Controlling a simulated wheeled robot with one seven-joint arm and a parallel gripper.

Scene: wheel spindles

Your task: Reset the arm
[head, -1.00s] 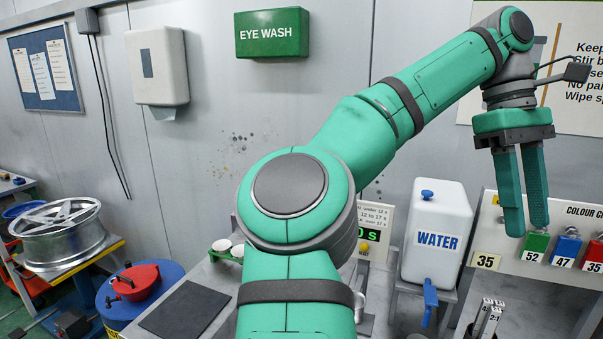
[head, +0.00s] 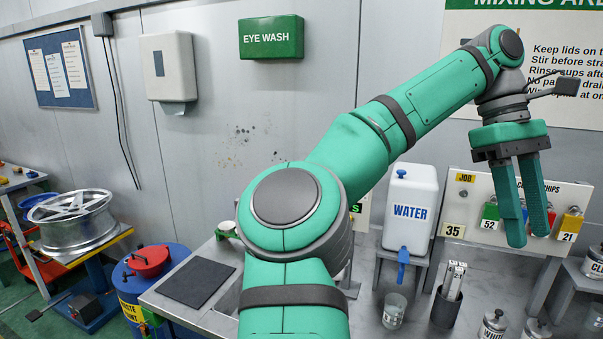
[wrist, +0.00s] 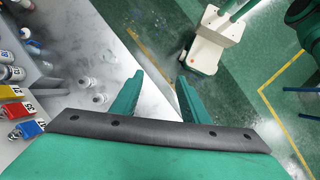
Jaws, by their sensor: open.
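My gripper (head: 522,203) hangs from my raised green arm at the right of the head view. Its two green fingers point down, a little apart, with nothing between them. They hang in front of the board with colour chips (head: 462,200). In the wrist view my gripper (wrist: 155,92) also shows empty, with its fingers spread over the bench edge and the floor far below.
A white water container (head: 410,212) stands on the bench behind my arm. Several lidded cans, one of them here (head: 492,324), stand at the bench's right. A dark mat (head: 197,281) lies at the left, near a blue drum (head: 180,258) and a wheel rim (head: 72,224).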

